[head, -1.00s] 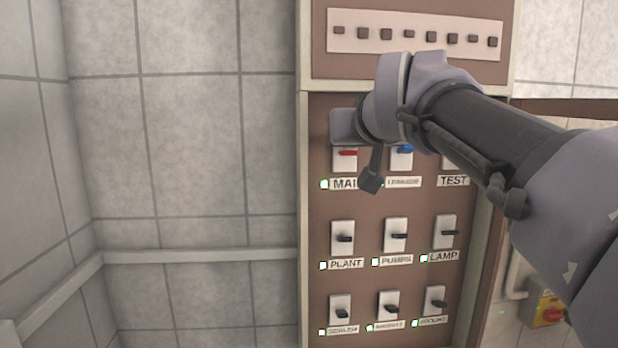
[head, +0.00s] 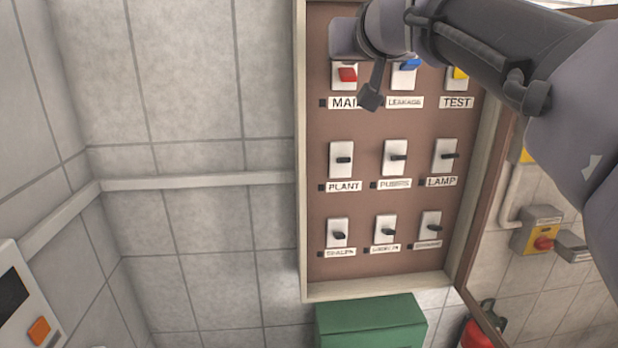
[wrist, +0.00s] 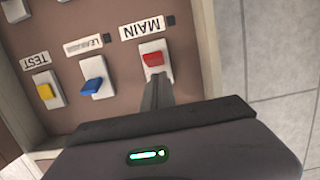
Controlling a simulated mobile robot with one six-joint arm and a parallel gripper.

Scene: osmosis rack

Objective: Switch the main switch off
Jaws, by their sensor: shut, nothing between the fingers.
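The main switch is a red lever (head: 347,74) on a white plate at the panel's upper left, above the label MAIN. In the head view the lever tilts downward. It also shows in the wrist view (wrist: 153,59), where the panel appears upside down. My gripper (wrist: 158,92) is shut and empty, its fingertips close to the lever's upper side; I cannot tell whether they touch it. The small indicator (head: 323,103) beside MAIN is dark.
A blue leakage switch (head: 408,64) and a yellow test switch (head: 460,72) sit right of MAIN. Black switches (head: 343,160) fill the rows below, with dark indicators. A green box (head: 370,325) stands below the panel.

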